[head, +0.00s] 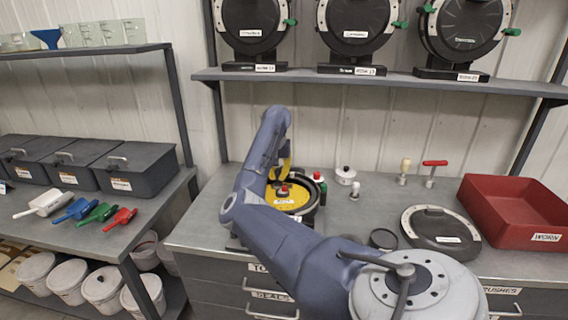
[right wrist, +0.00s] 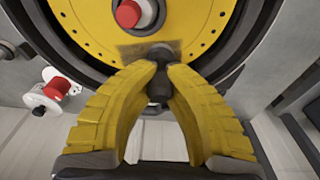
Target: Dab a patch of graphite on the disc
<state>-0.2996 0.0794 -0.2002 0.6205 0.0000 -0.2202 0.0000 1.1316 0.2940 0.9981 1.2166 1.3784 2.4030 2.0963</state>
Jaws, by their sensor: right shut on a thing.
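The yellow disc (head: 299,203) sits in a dark round seed meter housing on the bench, with a red-capped hub (right wrist: 128,13) at its centre. In the right wrist view the disc (right wrist: 85,22) has a ring of small holes near its edge. My right gripper (right wrist: 160,72) has its yellow fingers closed around a small dark tool (right wrist: 159,86). The tool's head is at the disc's lower rim, over or beside a grey-brown patch (right wrist: 138,50) on the yellow face. I cannot tell whether it touches. My left gripper is not in view.
A red bin (head: 515,205), a dark round cover (head: 440,228) and small tools stand right of the meter. A white pot (head: 345,175) stands behind. Coloured scoops (head: 75,209) and dark lidded boxes (head: 135,166) are on the left bench. My forearm crosses the bench front.

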